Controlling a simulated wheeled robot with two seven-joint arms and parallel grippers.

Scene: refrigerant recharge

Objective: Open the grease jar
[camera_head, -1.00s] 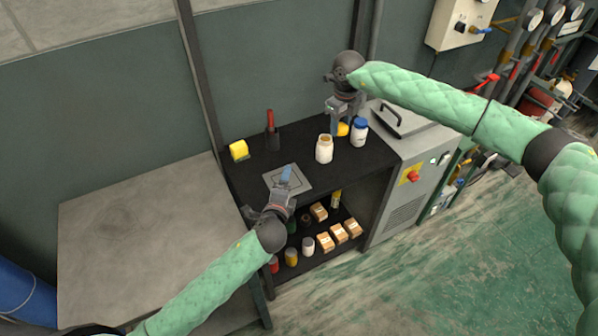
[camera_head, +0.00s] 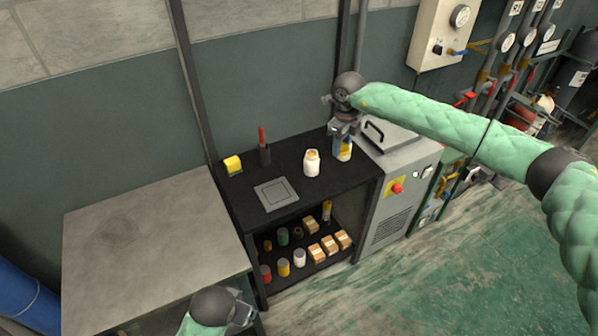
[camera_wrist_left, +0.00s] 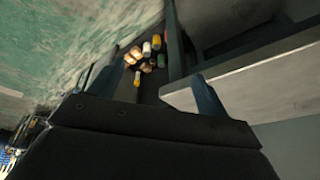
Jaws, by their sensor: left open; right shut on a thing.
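A white jar (camera_head: 312,164) with a tan top stands upright on the black cabinet top in the head view. A second white jar (camera_head: 347,154) stands to its right, largely hidden by my right gripper. My right gripper (camera_head: 343,146) is shut on a small yellow thing (camera_head: 344,153), partly hidden by the fingers, in front of the second jar. I cannot tell whether this thing touches that jar. My left gripper (camera_head: 243,311) is open, low in front of the grey table, away from the jars. In the left wrist view its fingers (camera_wrist_left: 143,92) have nothing between them.
A grey square plate (camera_head: 276,194), a yellow block (camera_head: 232,165) and a red-handled tool in a dark holder (camera_head: 264,150) are on the cabinet top. The shelf below holds several small boxes and cans (camera_head: 299,257). A grey machine (camera_head: 395,190) stands to the right.

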